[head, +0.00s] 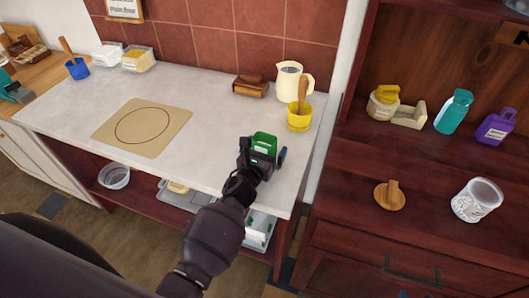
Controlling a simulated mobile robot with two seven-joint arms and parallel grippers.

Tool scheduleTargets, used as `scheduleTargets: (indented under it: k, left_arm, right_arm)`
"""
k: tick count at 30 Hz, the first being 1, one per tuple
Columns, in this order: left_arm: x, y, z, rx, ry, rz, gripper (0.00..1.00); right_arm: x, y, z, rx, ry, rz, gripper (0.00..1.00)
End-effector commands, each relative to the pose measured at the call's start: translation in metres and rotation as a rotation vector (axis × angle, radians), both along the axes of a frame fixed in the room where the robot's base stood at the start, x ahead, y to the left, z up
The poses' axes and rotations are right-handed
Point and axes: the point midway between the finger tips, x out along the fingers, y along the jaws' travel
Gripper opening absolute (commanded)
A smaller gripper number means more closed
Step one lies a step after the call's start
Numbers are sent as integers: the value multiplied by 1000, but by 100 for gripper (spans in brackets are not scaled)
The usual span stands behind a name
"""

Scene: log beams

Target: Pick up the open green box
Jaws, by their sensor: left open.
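The open green box (265,138) is near the front right part of the pale countertop (215,110). My left gripper (263,151) is at the box, reaching up from the bottom of the head view. Its jaws are open, with one finger at the left side of the box and one at the right. The gripper hides the lower front of the box, so I cannot tell whether the fingers touch it. My right gripper is not in view.
A yellow cup (299,122) and a cream pitcher (288,82) stand behind and to the right of the box. A brown block (250,86) lies at the back wall. A beige mat (142,127) lies left. A dark wooden cabinet (420,160) rises on the right.

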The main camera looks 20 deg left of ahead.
Motion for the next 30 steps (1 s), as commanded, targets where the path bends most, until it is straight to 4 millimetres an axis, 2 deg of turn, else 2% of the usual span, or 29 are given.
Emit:
scheduleTargets:
  k: [7, 8, 18, 26, 30]
  left_arm:
    - [1, 0, 0, -1, 0, 0, 100]
    - [1, 0, 0, -1, 0, 0, 97]
    - [1, 0, 0, -1, 0, -1, 45]
    - [1, 0, 2, -1, -1, -1, 43]
    - [2, 0, 12, 0, -4, -3, 43]
  right_arm:
    - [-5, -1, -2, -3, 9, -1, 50]
    - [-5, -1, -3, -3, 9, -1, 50]
    - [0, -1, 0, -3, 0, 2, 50]
    - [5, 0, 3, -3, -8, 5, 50]
    - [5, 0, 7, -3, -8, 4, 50]
